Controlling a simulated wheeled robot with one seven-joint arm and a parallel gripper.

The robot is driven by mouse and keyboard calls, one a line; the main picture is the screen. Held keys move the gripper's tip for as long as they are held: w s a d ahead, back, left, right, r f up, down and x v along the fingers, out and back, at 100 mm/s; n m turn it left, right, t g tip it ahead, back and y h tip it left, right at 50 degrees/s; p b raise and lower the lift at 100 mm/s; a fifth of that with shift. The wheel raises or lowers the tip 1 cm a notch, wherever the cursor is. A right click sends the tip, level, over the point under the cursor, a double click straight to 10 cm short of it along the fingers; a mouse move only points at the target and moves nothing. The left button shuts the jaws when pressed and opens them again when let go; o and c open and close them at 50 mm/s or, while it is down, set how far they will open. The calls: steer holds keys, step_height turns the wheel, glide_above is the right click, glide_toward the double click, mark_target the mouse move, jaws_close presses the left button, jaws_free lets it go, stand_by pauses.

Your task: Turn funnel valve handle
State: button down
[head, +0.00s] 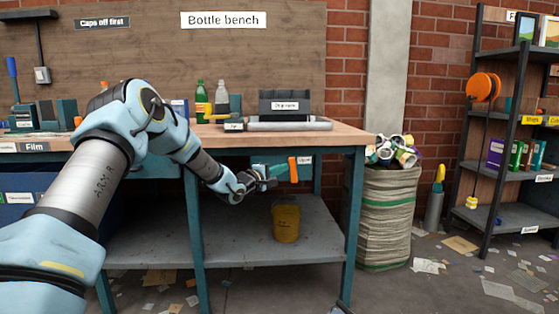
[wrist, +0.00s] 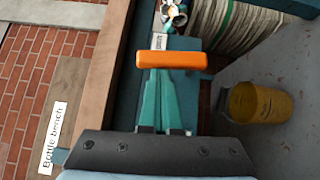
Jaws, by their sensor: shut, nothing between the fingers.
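The orange valve handle (head: 293,169) hangs below the right end of the bench top, in front of a teal part of the bench. In the head view it stands nearly upright; in the wrist view the orange bar (wrist: 172,60) lies across the picture. My gripper (head: 283,171) reaches in from the left under the bench top. Its teal fingers (wrist: 158,80) are shut and empty, with their tips close to the handle. I cannot tell whether they touch it. The funnel itself and the handle's pivot are not clearly visible.
A yellow bucket (head: 286,223) stands on the lower shelf (head: 235,243) below the handle; it also shows in the wrist view (wrist: 258,103). The bench top (head: 345,139) lies close above my wrist. A bench leg (head: 353,220) and a full sack (head: 384,215) stand to the right.

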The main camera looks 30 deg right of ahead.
steer(key=shift+s+d+r+m+p, duration=0.15)
steer(key=shift+d+r+m+p, duration=0.1)
steer(key=shift+m+p, duration=0.25)
steer(key=shift+f, duration=0.15)
